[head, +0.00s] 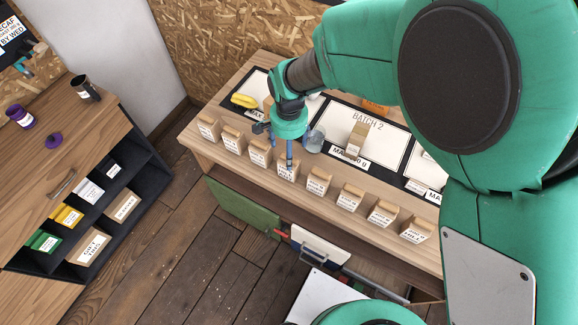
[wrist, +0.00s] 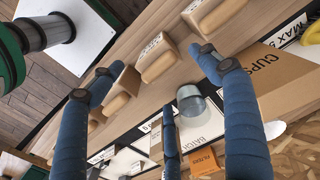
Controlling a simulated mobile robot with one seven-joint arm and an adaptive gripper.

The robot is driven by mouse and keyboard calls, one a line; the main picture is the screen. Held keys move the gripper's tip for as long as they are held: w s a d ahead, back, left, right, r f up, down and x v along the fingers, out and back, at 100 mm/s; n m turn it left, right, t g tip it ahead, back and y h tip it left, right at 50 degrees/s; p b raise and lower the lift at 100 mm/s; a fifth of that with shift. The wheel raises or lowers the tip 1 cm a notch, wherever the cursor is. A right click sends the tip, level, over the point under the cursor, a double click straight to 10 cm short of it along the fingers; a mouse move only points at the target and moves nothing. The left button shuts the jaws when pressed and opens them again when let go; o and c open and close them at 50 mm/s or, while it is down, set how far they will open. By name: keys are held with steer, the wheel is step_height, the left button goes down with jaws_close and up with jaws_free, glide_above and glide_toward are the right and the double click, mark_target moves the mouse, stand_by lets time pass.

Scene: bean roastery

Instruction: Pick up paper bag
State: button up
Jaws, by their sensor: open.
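Several small tan paper bags with white labels stand in a row along the front of the wooden bench. One paper bag (head: 287,170) is just below a blue fingertip of my gripper (head: 278,150); others stand to its left (head: 260,153) and right (head: 318,182). Another bag (head: 356,139) stands on the BATCH 2 mat. In the wrist view my blue fingers are spread, with a bag (wrist: 155,57) showing between the left and right fingertips. Another bag (wrist: 120,92) is partly behind the left finger. I cannot tell whether any finger touches a bag.
A clear cup (head: 314,138) stands behind the row, close to my gripper. A yellow object (head: 245,101) and an orange box (head: 375,107) sit farther back. A CUPS box (wrist: 265,70) shows in the wrist view. A shelf unit (head: 105,150) is at left; the floor between is clear.

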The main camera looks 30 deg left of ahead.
steer(key=shift+s+f+b, duration=0.1)
steer(key=shift+f+b, duration=0.25)
steer(key=shift+f, duration=2.25)
jaws_close()
steer(key=shift+r+p, duration=0.5)
steer(key=shift+r, duration=4.55)
